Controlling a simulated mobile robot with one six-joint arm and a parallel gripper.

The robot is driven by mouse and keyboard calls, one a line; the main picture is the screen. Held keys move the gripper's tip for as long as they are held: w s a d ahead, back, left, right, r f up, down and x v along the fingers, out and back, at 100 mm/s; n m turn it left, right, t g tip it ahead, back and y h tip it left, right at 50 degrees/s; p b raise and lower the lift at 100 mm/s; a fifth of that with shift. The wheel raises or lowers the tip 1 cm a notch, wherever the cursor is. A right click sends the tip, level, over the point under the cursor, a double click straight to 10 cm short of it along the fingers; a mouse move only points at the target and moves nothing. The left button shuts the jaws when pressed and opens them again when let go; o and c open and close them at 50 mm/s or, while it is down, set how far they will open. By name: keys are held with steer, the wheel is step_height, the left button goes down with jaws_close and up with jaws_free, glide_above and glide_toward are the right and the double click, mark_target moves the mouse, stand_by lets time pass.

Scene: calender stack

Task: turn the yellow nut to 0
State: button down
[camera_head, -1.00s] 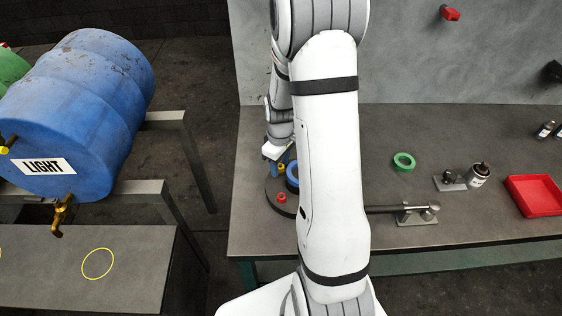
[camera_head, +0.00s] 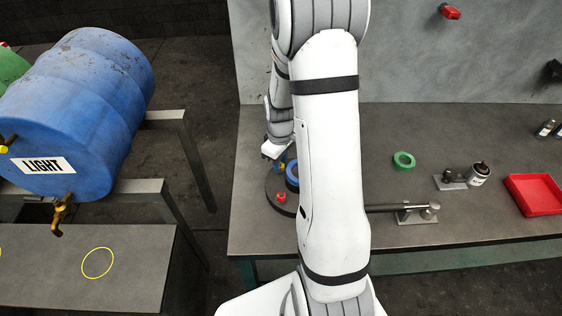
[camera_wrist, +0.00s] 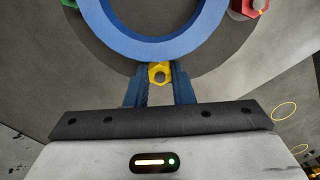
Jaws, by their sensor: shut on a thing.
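The yellow nut (camera_wrist: 160,73) shows in the wrist view between the two blue fingers of my gripper (camera_wrist: 159,84). My gripper is shut on it. The nut is beside the outer edge of a blue ring (camera_wrist: 150,46) on a dark round base (camera_wrist: 215,66). The nut is too small to make out clearly there. No number marks can be read.
A red nut (camera_head: 281,197) sits on the base's near side. A green nut (camera_wrist: 68,3) shows at the wrist view's top edge. A green ring (camera_head: 404,161), a metal rod fixture (camera_head: 417,214) and a red tray (camera_head: 535,195) are on the bench to the right.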

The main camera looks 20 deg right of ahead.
steer(key=m+b, duration=0.2)
steer(key=m, duration=0.3)
steer(key=shift+f+b, duration=0.1)
steer(key=shift+b, duration=0.3)
steer(key=m+b, duration=0.2)
steer(key=m, duration=0.3)
steer(key=shift+m, duration=0.3)
steer(key=c, duration=1.2)
jaws_free()
steer(key=shift+c, duration=0.2)
steer(key=shift+r, duration=0.2)
